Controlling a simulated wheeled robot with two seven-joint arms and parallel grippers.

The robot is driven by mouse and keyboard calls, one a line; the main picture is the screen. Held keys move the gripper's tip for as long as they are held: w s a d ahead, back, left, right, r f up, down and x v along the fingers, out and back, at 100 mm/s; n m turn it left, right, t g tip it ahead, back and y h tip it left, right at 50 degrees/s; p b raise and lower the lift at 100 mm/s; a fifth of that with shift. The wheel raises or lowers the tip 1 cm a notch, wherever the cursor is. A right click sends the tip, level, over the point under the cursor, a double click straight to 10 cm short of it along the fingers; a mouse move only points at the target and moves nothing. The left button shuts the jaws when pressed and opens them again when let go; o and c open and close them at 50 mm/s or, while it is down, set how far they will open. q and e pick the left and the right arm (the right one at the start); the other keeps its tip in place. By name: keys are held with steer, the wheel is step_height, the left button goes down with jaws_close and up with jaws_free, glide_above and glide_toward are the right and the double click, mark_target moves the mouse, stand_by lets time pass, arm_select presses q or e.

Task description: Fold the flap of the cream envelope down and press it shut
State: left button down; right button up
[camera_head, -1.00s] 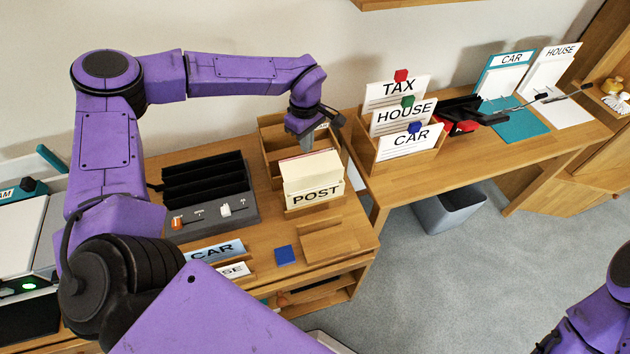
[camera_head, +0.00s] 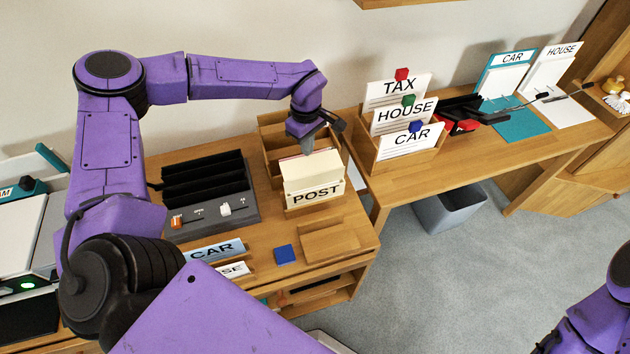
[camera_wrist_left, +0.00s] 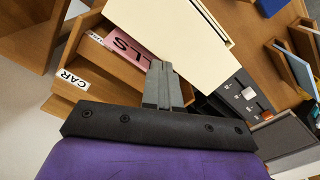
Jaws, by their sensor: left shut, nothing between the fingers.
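The cream envelope (camera_head: 312,171) stands upright in the wooden holder marked POST (camera_head: 317,193). In the left wrist view the envelope (camera_wrist_left: 180,35) is a broad cream face with a crease near its lower edge. I cannot tell clearly how far its flap is folded. My left gripper (camera_head: 307,147) is shut and empty, pointing down at the back top edge of the envelope. In the left wrist view its fingertips (camera_wrist_left: 160,66) are right beside or over the envelope's edge; contact cannot be told. My right gripper is out of view.
A black sorter (camera_head: 205,180) with sliders is to the left. A blue block (camera_head: 285,254) lies in front. The TAX, HOUSE and CAR rack (camera_head: 412,160) stands right.

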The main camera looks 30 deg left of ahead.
arm_select(q)
steer(key=shift+s+d+r+p, duration=0.7)
steer(key=shift+s+d+p, duration=0.65)
steer(key=shift+s+d, duration=2.3)
steer(key=r+p, duration=0.5)
steer(key=shift+w+d, duration=0.25)
